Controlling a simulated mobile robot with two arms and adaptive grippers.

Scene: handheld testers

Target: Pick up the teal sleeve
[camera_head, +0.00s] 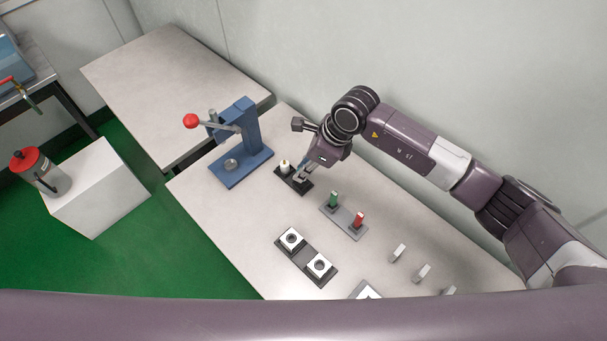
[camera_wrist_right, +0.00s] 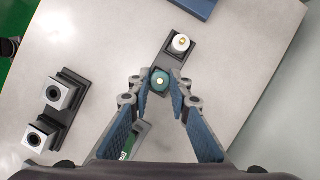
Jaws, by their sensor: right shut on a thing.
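The teal sleeve (camera_wrist_right: 159,84) is round with a pale centre in the right wrist view. My right gripper (camera_head: 302,178) is shut on it, with a finger on either side. The sleeve is at the near end of a small dark holder (camera_head: 281,172); I cannot tell whether it is seated or slightly raised. In the head view the gripper hides the sleeve. A white sleeve (camera_wrist_right: 180,43) with a brass-coloured centre stands at the holder's other end and also shows in the head view (camera_head: 285,165). My left gripper is out of view.
A blue press (camera_head: 253,136) with a red-knobbed lever stands left of the holder. A grey base (camera_head: 343,222) with a green and a red piece is close by on the right. Two white square blocks (camera_head: 291,238) sit on a dark tray in front. Bare table (camera_head: 225,215) lies left of them.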

